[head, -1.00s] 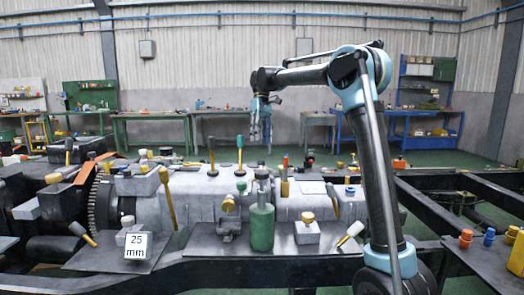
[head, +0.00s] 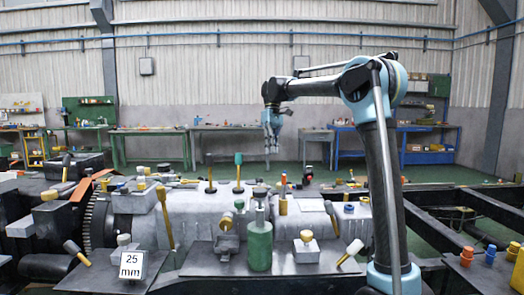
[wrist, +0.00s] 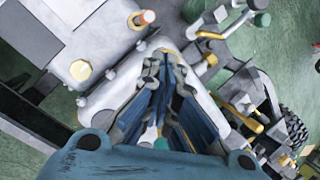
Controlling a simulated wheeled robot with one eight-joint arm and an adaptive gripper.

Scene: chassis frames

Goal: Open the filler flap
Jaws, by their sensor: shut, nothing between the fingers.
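My gripper (head: 269,150) hangs pointing down above the chassis, apart from everything on it in the head view. It is shut and empty. In the wrist view its fingers (wrist: 162,65) come together over the pale grey casting. I cannot tell for sure which part is the filler flap. A small grey fitting with a tilted yellow-topped knob (head: 226,219) stands on the front plate, left of a green bottle (head: 260,248). A grey block with a yellow knob (head: 306,241) is to the bottle's right.
Upright levers (head: 238,172) rise from the casting (head: 190,210). Orange and blue caps (head: 489,255) sit at the right. Dark frame rails (head: 440,212) run along the right. Workbenches line the back wall.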

